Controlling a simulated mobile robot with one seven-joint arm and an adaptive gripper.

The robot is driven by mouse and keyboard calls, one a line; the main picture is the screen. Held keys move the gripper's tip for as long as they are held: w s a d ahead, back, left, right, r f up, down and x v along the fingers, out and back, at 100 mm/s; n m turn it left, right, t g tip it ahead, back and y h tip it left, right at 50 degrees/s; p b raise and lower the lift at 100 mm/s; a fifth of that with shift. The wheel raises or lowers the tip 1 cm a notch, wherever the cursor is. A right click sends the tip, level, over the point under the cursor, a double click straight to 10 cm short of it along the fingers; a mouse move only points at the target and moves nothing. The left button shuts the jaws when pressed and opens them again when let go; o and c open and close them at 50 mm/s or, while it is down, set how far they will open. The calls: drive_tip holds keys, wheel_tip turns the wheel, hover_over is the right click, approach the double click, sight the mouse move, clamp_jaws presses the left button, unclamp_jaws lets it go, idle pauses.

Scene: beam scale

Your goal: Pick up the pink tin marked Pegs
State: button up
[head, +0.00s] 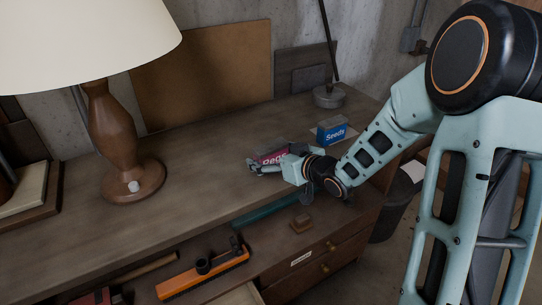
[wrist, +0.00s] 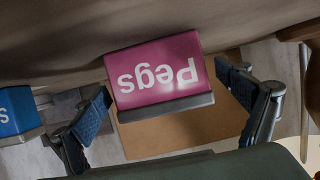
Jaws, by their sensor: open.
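The pink tin marked Pegs (head: 272,157) stands on the wooden desk top, partly hidden behind my gripper (head: 268,169) in the head view. In the wrist view the pink tin (wrist: 158,72) shows its label upside down, between the two spread fingers of my gripper (wrist: 168,98). The left finger is a little apart from the tin's left side, and the right finger is near its right side. My gripper is open and holds nothing. I cannot tell whether either finger touches the tin.
A blue tin marked Seeds (head: 331,133) stands just behind and right of the pink tin; it also shows at the left edge of the wrist view (wrist: 16,112). A lamp (head: 120,130) stands at the left. The desk's front edge is close, with an orange-and-black tool (head: 205,276) below.

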drive_tip(key=shift+w+a+f, duration=0.1)
drive_tip(key=shift+w+a, duration=0.05)
drive_tip(key=shift+c, duration=0.7)
drive_tip(key=c, duration=1.2)
drive_tip(key=shift+r, duration=0.2)
